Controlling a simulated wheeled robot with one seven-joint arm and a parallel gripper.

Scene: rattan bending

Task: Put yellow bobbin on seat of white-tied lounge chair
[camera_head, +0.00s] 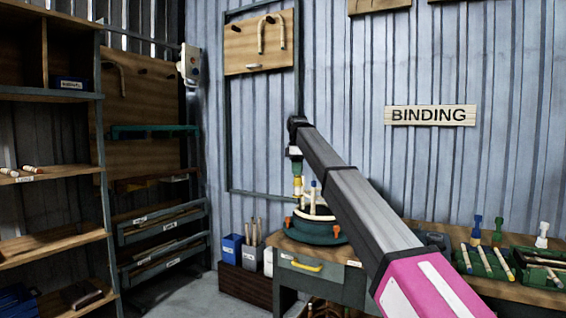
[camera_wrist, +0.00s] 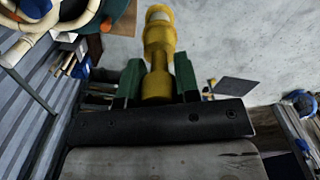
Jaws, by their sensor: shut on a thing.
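My gripper (camera_head: 296,167) is shut on the yellow bobbin (camera_head: 298,186) in the head view, at the end of my outstretched arm. In the wrist view the yellow bobbin (camera_wrist: 159,42) sits between the two green fingers of my gripper (camera_wrist: 158,78), and its free end points away from the wrist.
Green trays (camera_head: 487,266) with bobbins lie at the right. Shelving (camera_head: 55,172) stands at the left. A blue bin (camera_head: 231,249) is on the brown crate (camera_head: 245,284). Grey floor (camera_wrist: 225,40) shows below the gripper.

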